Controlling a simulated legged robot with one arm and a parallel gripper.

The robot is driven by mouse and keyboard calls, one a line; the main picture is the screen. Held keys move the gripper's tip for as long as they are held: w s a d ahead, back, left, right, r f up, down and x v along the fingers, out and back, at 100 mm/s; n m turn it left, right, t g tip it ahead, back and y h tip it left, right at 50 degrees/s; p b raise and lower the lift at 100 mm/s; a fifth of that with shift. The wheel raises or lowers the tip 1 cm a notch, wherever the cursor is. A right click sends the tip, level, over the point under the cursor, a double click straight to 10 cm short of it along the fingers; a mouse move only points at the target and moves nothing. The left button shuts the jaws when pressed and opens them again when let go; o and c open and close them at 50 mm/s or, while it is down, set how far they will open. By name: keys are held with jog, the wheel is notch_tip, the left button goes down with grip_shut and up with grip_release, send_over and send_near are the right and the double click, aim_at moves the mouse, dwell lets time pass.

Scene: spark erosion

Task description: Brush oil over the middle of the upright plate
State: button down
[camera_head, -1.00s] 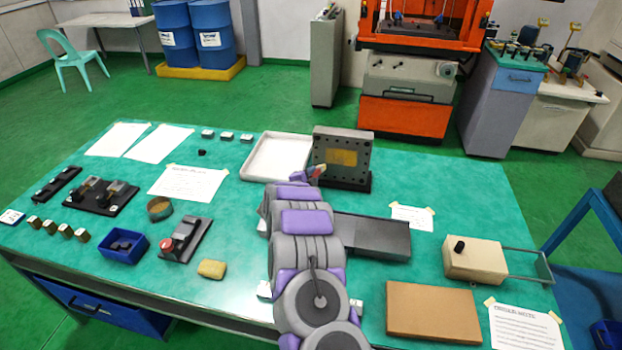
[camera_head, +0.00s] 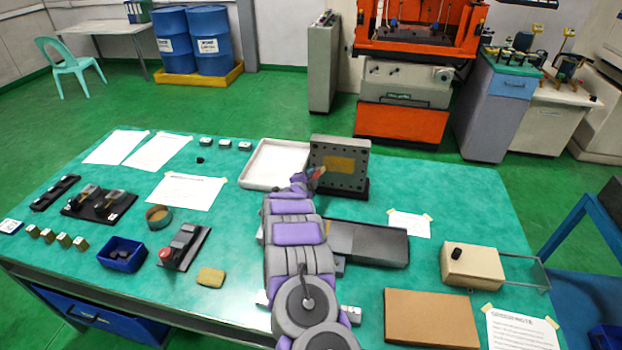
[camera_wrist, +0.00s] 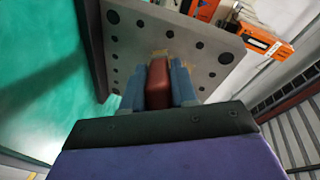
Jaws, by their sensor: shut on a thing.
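The upright plate (camera_head: 347,162) is grey with a row of dark holes along its edges and a yellowish-brown patch in its middle. It stands in a dark base at the back of the table. My gripper (camera_wrist: 159,84) is shut on a reddish-brown handle (camera_wrist: 159,76), taken to be the brush, between two blue-grey fingers. The brush (camera_head: 318,173) also shows as a small red piece at the plate's lower left front. Light bristles seem to show at its far end, against or very near the plate (camera_wrist: 120,35); contact cannot be told.
A white tray (camera_head: 252,178) lies left of the plate. A dark grey block (camera_head: 385,245) lies right of my arm, with a brown board (camera_head: 430,318) and a beige box (camera_head: 472,266) farther right. A round tin (camera_head: 158,216) and yellow sponge (camera_head: 211,277) lie left.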

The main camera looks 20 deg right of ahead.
jog(key=shift+w+d, duration=0.45)
jog(key=shift+w, duration=0.1)
